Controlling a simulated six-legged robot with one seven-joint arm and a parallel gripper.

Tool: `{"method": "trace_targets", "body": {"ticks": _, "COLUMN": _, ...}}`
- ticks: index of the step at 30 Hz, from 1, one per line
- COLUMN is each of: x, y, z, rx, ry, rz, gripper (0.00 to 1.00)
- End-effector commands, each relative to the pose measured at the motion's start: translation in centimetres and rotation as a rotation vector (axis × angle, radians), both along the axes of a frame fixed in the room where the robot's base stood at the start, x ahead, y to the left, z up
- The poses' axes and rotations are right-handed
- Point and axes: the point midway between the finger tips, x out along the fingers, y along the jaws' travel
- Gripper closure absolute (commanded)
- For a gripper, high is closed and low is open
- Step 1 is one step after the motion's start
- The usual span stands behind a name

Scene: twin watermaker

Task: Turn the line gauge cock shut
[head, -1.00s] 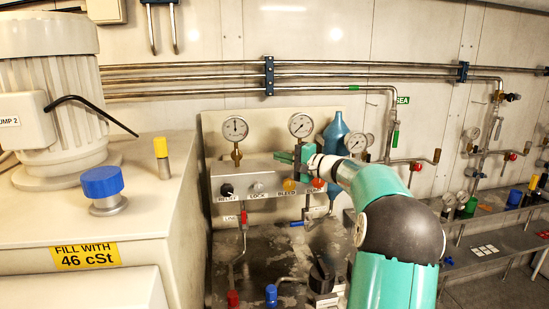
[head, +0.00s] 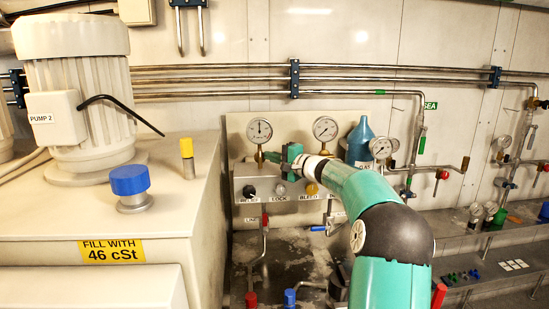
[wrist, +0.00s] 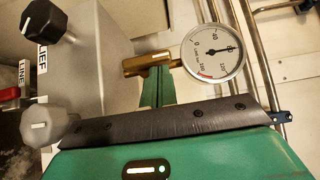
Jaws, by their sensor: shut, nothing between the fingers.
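The line gauge cock (wrist: 150,65) is a brass fitting under a round white gauge (wrist: 212,51) in the wrist view. In the head view the brass stem (head: 258,156) stands below the left gauge (head: 259,131) on the panel. My gripper (wrist: 158,88) is shut and empty. Its green fingertips are right at the brass fitting and overlap it in the wrist view; I cannot tell whether they touch. In the head view my gripper (head: 268,157) is just right of the stem. The cock's handle position cannot be made out.
A black relief knob (wrist: 44,20) and a grey lock knob (wrist: 48,124) project from the panel beside my gripper. A second gauge (head: 325,128) and a blue bottle (head: 360,145) stand to the right. Steel pipes (head: 210,81) run above along the wall.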

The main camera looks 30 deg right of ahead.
Motion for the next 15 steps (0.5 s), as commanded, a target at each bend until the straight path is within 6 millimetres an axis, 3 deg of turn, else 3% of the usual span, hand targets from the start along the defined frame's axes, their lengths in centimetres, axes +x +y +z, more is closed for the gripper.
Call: {"method": "trace_targets", "body": {"ticks": 15, "x": 0.03, "y": 0.10, "z": 0.28, "rx": -0.057, "ry": 0.027, "rz": 0.000, "gripper": 1.00}}
